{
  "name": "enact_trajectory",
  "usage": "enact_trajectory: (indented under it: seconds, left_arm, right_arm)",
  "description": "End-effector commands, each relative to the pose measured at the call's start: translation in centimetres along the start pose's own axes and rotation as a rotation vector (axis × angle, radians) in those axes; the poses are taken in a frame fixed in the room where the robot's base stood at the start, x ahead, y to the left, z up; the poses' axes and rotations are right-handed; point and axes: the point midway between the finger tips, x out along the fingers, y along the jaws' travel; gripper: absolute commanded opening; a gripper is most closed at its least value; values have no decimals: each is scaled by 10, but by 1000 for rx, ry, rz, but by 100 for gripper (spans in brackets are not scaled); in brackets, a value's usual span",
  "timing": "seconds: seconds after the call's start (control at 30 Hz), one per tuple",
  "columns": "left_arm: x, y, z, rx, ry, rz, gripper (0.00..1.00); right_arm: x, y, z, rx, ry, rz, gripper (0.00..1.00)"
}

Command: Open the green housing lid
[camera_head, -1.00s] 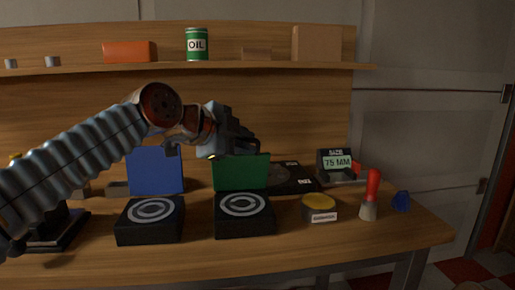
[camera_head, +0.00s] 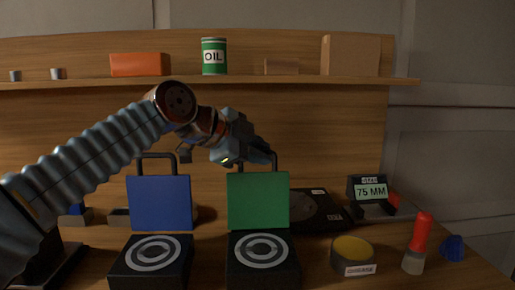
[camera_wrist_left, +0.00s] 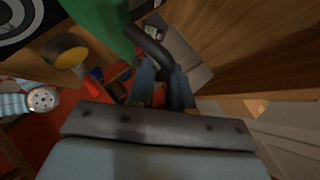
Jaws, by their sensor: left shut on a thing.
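The green housing lid (camera_head: 258,201) stands upright at the rear of its black housing (camera_head: 264,277), whose top shows a ring-shaped disc. A dark handle (camera_head: 284,160) rises from the lid's top edge. My left gripper (camera_head: 265,157) is at this handle, above the lid. In the left wrist view, its two bluish fingers (camera_wrist_left: 164,86) are shut on the handle (camera_wrist_left: 150,48), next to the green lid (camera_wrist_left: 103,25). My right gripper is not in view.
A blue lid (camera_head: 160,203) stands upright behind another black housing (camera_head: 150,270) to the left. To the right are a yellow-topped tin (camera_head: 353,250), a red-handled tool (camera_head: 419,236), a blue piece (camera_head: 452,249) and a gauge reading 75 MM (camera_head: 371,191). A shelf (camera_head: 210,83) runs behind.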

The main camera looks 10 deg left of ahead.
Motion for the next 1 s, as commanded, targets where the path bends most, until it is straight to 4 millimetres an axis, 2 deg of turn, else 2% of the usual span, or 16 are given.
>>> enact_trajectory:
  seconds: [0.03,0.47,0.5,0.6,0.83,1.0]
  left_arm:
    - [8,7,2,-1,-2,25,0]
    - [9,8,2,0,-1,26,0]
    - [9,8,2,0,-1,26,21]
    - [8,8,2,0,-1,25,36]
    - [2,6,2,0,0,19,36]
    - [-28,4,2,1,-1,11,36]
  right_arm:
    - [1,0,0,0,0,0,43]
    - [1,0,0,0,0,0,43]
    - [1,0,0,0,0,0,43]
    - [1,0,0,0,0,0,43]
    - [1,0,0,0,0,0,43]
    - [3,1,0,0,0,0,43]
